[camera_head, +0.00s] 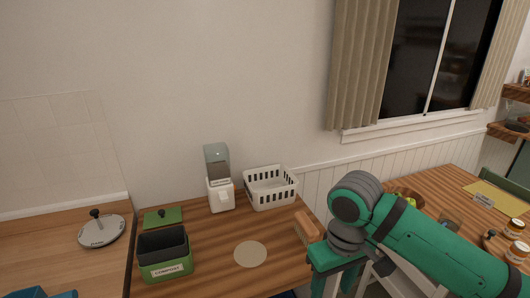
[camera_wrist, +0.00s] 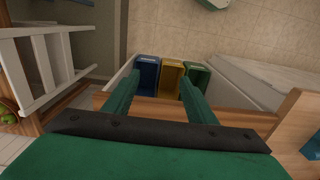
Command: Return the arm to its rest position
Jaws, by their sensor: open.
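My gripper (camera_wrist: 159,84) shows in the wrist view as two green fingers spread apart, with nothing between the tips. It points down past a wooden edge, above blue, yellow and green bins. In the head view, my green and grey arm (camera_head: 420,235) is bent at the lower right, beside and partly over the wooden counters. The gripper itself cannot be made out in the head view.
The counter holds a compost bin (camera_head: 164,254), a white dispenser (camera_head: 220,192), a white basket (camera_head: 270,188) and a round mat (camera_head: 250,254). A table (camera_head: 455,193) with jars stands at right. The wrist view shows a blue bin (camera_wrist: 147,74) and a white chair (camera_wrist: 45,60).

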